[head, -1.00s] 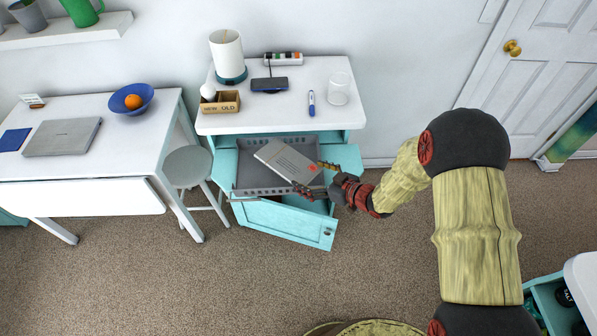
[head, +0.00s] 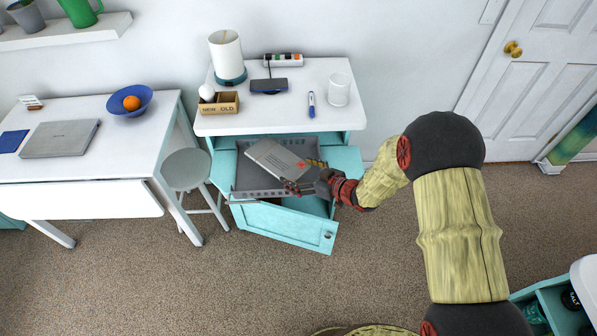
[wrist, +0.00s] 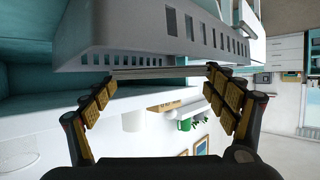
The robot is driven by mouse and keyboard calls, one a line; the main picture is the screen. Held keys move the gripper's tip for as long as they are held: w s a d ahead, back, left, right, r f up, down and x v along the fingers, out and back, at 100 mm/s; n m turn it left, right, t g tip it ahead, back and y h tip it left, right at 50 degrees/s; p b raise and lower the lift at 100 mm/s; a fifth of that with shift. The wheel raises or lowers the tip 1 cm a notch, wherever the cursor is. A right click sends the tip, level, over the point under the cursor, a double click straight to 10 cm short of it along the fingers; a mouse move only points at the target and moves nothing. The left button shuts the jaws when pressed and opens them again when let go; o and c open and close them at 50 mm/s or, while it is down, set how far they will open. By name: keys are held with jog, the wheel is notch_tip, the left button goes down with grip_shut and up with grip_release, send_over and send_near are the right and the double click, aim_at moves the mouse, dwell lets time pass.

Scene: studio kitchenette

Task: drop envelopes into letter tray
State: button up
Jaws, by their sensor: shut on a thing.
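The envelope (head: 275,159), pale grey with a red mark, is held over the grey slotted letter tray (head: 241,176), which sits in the teal cabinet under the white top. My gripper (head: 303,175) is shut on the envelope's near right end. In the wrist view the envelope (wrist: 155,73) shows nearly edge-on between my fingertips (wrist: 160,79), close to the letter tray's slotted wall (wrist: 120,42). The envelope hides most of the tray's inside. I cannot tell whether the envelope touches the tray.
The teal cabinet door (head: 285,224) hangs open in front. The white top (head: 285,121) above holds a lamp (head: 227,52), a wooden NEW/OLD box (head: 219,103), a blue marker (head: 311,104) and a glass (head: 339,89). A grey stool (head: 187,169) stands left. Carpet in front is clear.

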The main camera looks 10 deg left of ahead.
jog(key=shift+f, duration=0.25)
jog(key=o, duration=1)
jog(key=shift+o, duration=0.4)
jog(key=shift+r, duration=0.3)
jog(key=p+v, duration=0.3)
jog(key=v, duration=0.9)
jog(key=shift+r, duration=0.2)
